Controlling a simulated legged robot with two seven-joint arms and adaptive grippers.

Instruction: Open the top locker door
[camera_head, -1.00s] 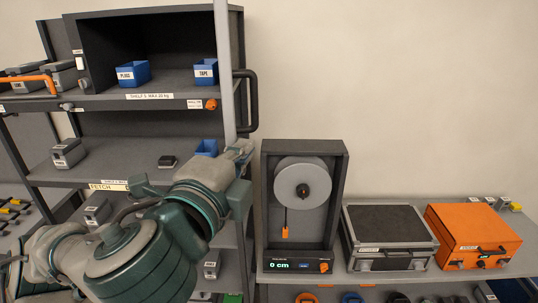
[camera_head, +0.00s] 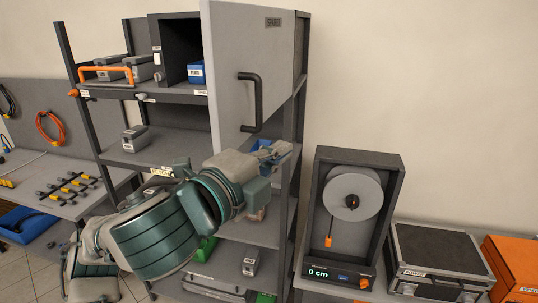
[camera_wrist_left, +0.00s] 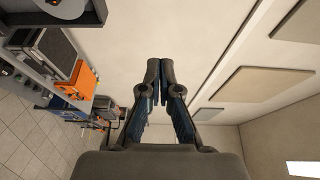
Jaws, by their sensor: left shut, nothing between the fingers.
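The top locker's grey door (camera_head: 232,75) stands part open, its outer face and black bar handle (camera_head: 256,102) showing in the head view. It swings from the right side, with its free left edge out towards me. The locker opening (camera_head: 173,40) shows dark to its left; the door hides the rest. My left gripper (camera_head: 275,151) is just below the door's lower edge in the picture, clear of the handle. In the left wrist view its fingers (camera_wrist_left: 160,72) are together and empty, with bare wall beyond. My right gripper is in neither view.
A blue box (camera_head: 196,71) sits inside the locker. A spool unit (camera_head: 312,215) stands right of the shelving, with a grey case (camera_head: 440,246) and an orange case (camera_head: 515,268) beside it. The wall at upper right is clear.

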